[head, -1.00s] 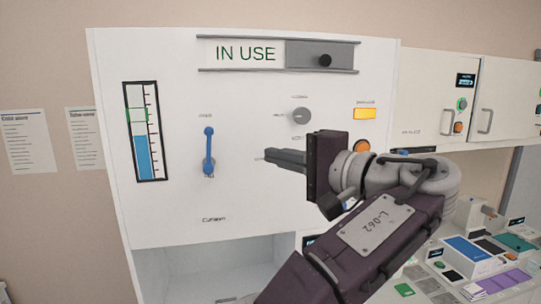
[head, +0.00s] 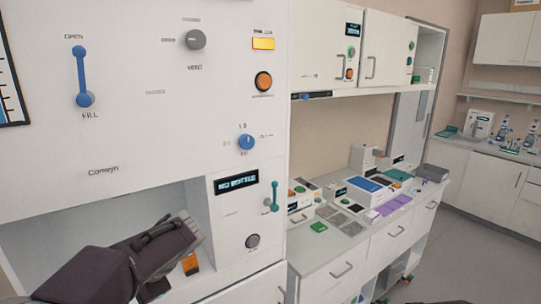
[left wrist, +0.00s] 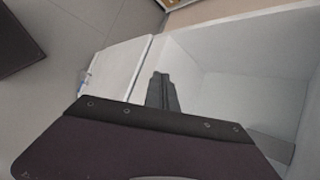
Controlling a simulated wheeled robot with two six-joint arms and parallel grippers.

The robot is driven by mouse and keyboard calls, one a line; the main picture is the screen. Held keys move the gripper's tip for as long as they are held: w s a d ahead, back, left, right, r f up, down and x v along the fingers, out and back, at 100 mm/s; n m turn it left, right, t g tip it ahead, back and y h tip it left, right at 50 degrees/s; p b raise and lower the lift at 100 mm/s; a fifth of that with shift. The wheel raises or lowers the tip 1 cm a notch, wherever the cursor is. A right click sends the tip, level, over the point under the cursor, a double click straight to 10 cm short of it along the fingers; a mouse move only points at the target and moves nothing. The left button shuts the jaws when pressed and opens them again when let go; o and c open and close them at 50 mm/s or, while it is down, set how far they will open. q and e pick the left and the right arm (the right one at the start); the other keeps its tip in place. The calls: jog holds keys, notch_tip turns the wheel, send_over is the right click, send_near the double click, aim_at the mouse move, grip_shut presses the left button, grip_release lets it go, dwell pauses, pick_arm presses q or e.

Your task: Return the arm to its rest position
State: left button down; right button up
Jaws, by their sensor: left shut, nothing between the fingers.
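My left arm's dark purple link shows at the lower left of the head view, low in front of the white panel (head: 140,140). The left gripper's fingers are hidden there. In the left wrist view my left gripper (left wrist: 162,80) is shut, its two dark fingers together with nothing between them. White surfaces and an open recess (left wrist: 240,100) lie beyond it. My right gripper is in neither view.
The panel carries a blue lever (head: 80,75), a grey knob (head: 195,39), an orange button (head: 263,81) and a display reading NO BOTTLE (head: 236,183). A cluttered counter (head: 310,255) stands to the right. Floor (head: 470,255) is open at the far right.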

pick_arm(q)
jog(key=s+d+f+n+h, duration=0.3)
jog(key=d+f, duration=0.4)
jog(key=f, duration=0.3)
jog(key=s+d+f+n+h, duration=0.4)
jog(key=s+d+f+h, duration=0.1)
jog(key=f, duration=0.5)
jog(key=shift+s+d+n+h+b, duration=0.35)
jog(key=shift+s+d, duration=0.25)
jog(key=shift+d, duration=0.55)
jog(key=shift+s, duration=0.1)
